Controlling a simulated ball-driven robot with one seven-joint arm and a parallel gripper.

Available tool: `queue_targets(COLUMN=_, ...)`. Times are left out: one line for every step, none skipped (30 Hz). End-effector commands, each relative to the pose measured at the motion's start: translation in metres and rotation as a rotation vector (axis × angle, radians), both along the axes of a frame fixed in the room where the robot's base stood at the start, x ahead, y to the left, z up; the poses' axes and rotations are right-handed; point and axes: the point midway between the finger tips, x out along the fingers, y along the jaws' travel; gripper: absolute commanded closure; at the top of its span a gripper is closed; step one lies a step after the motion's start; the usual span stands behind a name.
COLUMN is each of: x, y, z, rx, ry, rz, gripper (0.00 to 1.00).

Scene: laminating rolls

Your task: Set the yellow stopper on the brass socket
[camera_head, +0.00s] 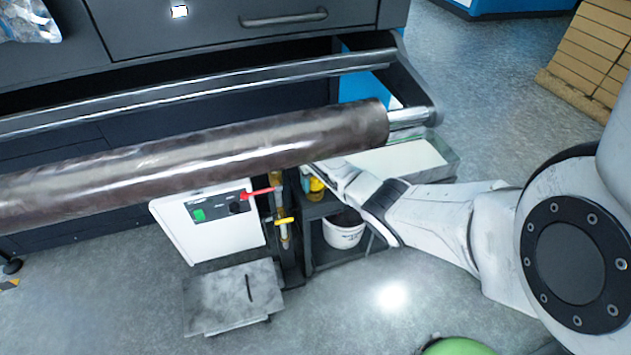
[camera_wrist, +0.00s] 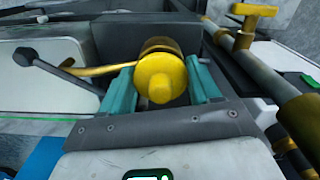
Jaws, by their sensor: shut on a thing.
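The yellow stopper (camera_wrist: 160,78) is between the two teal fingers of my gripper (camera_wrist: 163,88) in the wrist view, and the gripper is shut on it. A darker golden round part (camera_wrist: 158,44) shows just behind the stopper. I cannot tell whether it is the brass socket or part of the stopper, nor whether they touch. In the head view the yellow stopper (camera_head: 316,187) is a small patch beside my gripper, below the large roll. My wrist and the roll hide most of the fingers there.
The large brown roll (camera_head: 190,162) passes above the work area. A white bucket (camera_head: 343,233) is below. A dark-handled lever (camera_wrist: 55,70) lies left.

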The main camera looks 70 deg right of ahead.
Motion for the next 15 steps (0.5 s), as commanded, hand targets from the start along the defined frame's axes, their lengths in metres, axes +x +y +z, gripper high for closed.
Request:
queue_targets(x=0.0001, y=0.0002, z=0.0028, rx=0.000, ry=0.000, rz=0.000, gripper=0.97)
queue_targets(x=0.0001, y=0.0002, z=0.0035, rx=0.000, ry=0.000, rz=0.000, gripper=0.97)
queue_targets(x=0.0000, y=0.0001, z=0.0045, rx=0.000, ry=0.000, rz=0.000, gripper=0.97)
queue_targets(x=0.0001, y=0.0001, z=0.0052, rx=0.000, ry=0.000, rz=0.000, gripper=0.97)
queue_targets(x=0.0001, y=0.0001, z=0.0060, rx=0.000, ry=0.000, rz=0.000, gripper=0.97)
queue_targets(x=0.0001, y=0.0001, z=0.0070, rx=0.000, ry=0.000, rz=0.000, gripper=0.97)
queue_targets(x=0.0001, y=0.0001, z=0.0077, rx=0.000, ry=0.000, rz=0.000, gripper=0.97)
queue_targets(x=0.0001, y=0.0001, z=0.0085, rx=0.000, ry=0.000, rz=0.000, gripper=0.97)
queue_targets(x=0.0001, y=0.0002, z=0.0094, rx=0.000, ry=0.000, rz=0.000, gripper=0.97)
queue_targets(x=0.0001, y=0.0002, z=0.0099, rx=0.000, ry=0.000, rz=0.000, gripper=0.97)
queue_targets(x=0.0001, y=0.0002, z=0.0102, rx=0.001, ry=-0.001, rz=0.000, gripper=0.97)
queue_targets(x=0.0001, y=0.0002, z=0.0104, rx=0.001, ry=-0.001, rz=0.000, gripper=0.97)
queue_targets(x=0.0001, y=0.0002, z=0.0103, rx=0.001, ry=-0.001, rz=0.000, gripper=0.97)
queue_targets(x=0.0001, y=0.0002, z=0.0102, rx=0.001, ry=-0.001, rz=0.000, gripper=0.97)
queue_targets(x=0.0001, y=0.0002, z=0.0100, rx=0.001, ry=-0.001, rz=0.000, gripper=0.97)
